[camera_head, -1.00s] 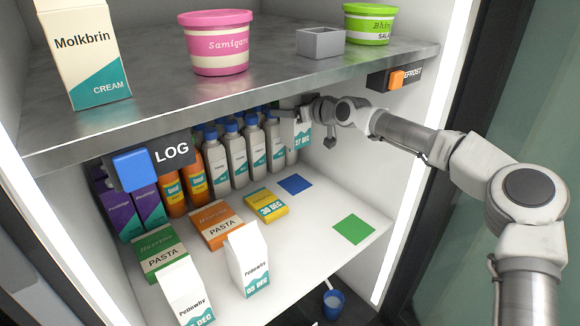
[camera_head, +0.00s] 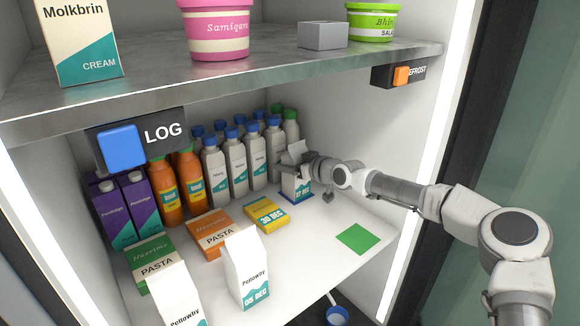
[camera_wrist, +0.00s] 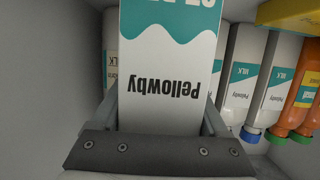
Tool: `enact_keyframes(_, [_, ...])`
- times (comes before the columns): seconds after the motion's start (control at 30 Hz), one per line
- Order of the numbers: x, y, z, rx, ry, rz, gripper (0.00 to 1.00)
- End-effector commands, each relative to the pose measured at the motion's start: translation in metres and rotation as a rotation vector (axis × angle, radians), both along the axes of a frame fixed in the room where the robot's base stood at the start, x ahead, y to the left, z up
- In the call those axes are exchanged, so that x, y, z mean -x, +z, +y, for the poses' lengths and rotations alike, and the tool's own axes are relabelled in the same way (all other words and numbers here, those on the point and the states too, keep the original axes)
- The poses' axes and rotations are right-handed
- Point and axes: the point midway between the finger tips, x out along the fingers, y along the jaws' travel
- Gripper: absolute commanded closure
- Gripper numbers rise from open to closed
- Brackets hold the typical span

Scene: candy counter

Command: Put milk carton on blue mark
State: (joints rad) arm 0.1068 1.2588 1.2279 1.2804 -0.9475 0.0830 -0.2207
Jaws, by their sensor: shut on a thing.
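The milk carton (camera_head: 296,187), white and teal with a date on its lower front, is upright at the back right of the lower shelf. My gripper (camera_head: 297,168) is shut on its upper part. In the wrist view, the carton (camera_wrist: 168,60) fills the middle, its Pellowby label upside down, between the two fingers of my gripper (camera_wrist: 160,108). The blue mark (camera_head: 311,196) is mostly hidden under the carton; only thin blue edges show around its base. Whether the base touches the shelf is hard to tell.
Several bottles (camera_head: 236,165) stand close behind and left of the carton. A yellow box (camera_head: 265,214) lies to its front left. A green mark (camera_head: 357,238) lies bare to the front right.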

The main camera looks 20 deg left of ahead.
Motion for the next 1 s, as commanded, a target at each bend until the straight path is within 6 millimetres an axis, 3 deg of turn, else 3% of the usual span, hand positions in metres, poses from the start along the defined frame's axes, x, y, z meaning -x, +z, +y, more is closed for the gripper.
enact_keyframes(0.33, [0.0,-0.001,0.0,-0.003,0.0,-0.004,1.0])
enact_keyframes(0.37, [0.0,-0.002,0.0,0.0,0.0,-0.001,0.17])
enact_keyframes(0.47, [0.0,-0.001,0.0,0.0,0.0,-0.001,0.0])
enact_keyframes(0.77, [0.0,0.003,0.0,0.0,0.0,-0.001,0.0])
enact_keyframes(1.0, [0.01,0.012,-0.023,0.002,-0.001,-0.002,0.0])
